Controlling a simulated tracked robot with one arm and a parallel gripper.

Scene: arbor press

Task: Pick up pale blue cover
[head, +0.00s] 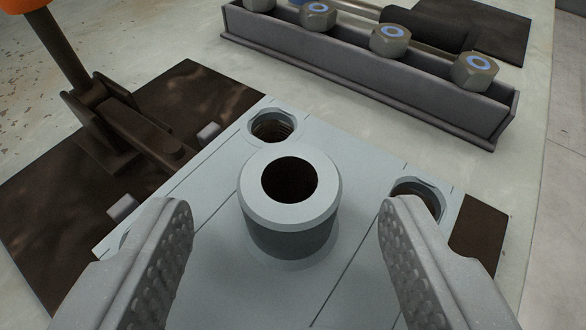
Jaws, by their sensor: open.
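The pale blue cover (346,172) is a flat plate in the lower middle of the head view. A raised round collar (290,215) with a dark central hole and a darker side band stands upright at its middle. Threaded holes show at the plate's far left corner (272,126) and right side (417,196). The left finger hides part of the plate's left edge, and the right finger partly covers the right hole.
A grey tray (370,91) at the back right holds several hex nuts (390,40). A dark lever clamp (120,130) with an orange-topped handle (60,45) stands left of the cover on a brown plate (200,95). Pale bench surface (200,45) lies clear between clamp and tray.

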